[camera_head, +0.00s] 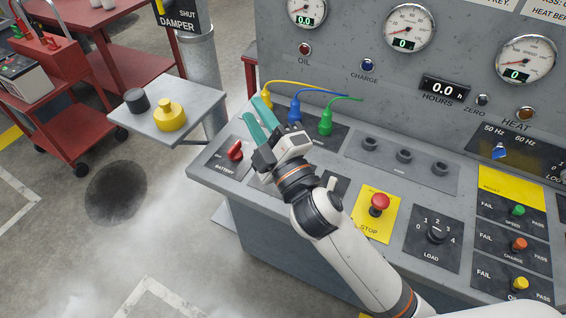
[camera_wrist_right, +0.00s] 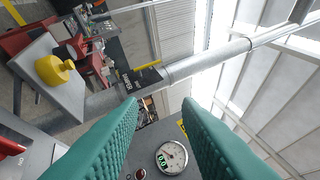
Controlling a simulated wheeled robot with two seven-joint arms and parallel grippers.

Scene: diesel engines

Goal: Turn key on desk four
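The grey control desk (camera_head: 215,180) fills the right of the head view. My right gripper (camera_head: 256,112) is above its left part, near the red battery switch (camera_head: 235,150) and the coloured plugs. Its teal fingers point up and left, away from the desk top. In the right wrist view the fingers (camera_wrist_right: 160,105) stand apart with nothing between them. I cannot make out a key; a dark panel right of the battery switch is mostly hidden by my gripper and wrist. My left gripper is not in view.
A red stop button (camera_head: 379,202) and a load knob (camera_head: 437,233) are right of my arm. Yellow, blue and green (camera_head: 325,123) plugs stand behind the gripper. A small side table (camera_head: 190,100) holds a yellow weight (camera_head: 169,117). Floor at left front is clear.

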